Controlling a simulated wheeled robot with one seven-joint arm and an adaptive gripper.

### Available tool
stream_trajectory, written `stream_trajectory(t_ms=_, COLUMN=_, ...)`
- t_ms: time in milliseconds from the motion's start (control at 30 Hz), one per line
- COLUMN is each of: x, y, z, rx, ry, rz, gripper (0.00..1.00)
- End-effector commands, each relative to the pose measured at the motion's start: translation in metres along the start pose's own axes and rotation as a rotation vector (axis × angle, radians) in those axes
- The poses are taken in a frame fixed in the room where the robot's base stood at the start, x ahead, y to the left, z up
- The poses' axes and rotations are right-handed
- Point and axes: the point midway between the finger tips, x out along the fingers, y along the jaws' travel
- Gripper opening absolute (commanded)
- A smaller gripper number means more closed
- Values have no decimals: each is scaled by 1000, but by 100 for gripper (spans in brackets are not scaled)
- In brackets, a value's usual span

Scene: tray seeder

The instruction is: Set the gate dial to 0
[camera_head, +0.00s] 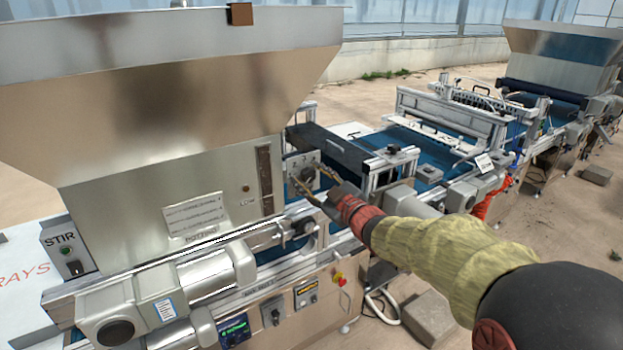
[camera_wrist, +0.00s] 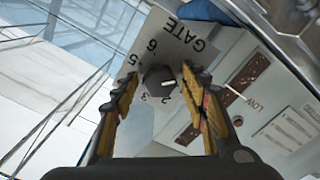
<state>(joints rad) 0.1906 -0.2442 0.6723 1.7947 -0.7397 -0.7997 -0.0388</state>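A white mark on the knob points to the right in that view, toward the right finger. The number there is hidden. My gripper (camera_wrist: 161,80) is open, its yellow-and-black fingers on either side of the knob; I cannot tell whether they touch it. In the head view my gripper (camera_head: 305,190) is just in front of the dial plate (camera_head: 302,160).
The big metal hopper (camera_head: 150,110) stands left of the dial. A STIR switch box (camera_head: 67,250) is at far left. A rail and motor (camera_head: 215,268) run below the dial. A blue conveyor (camera_head: 415,140) and frame extend right.

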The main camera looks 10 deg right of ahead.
Motion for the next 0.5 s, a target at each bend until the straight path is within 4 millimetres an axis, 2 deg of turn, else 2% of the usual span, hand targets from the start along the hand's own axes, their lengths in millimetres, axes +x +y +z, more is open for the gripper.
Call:
stream_trajectory(t_ms=367, x=-2, y=1, z=-1, rx=0, ry=1, rz=1, gripper=49)
stream_trajectory(t_ms=500, x=-14, y=1, z=-1, rx=-1, ry=1, rz=2, gripper=49)
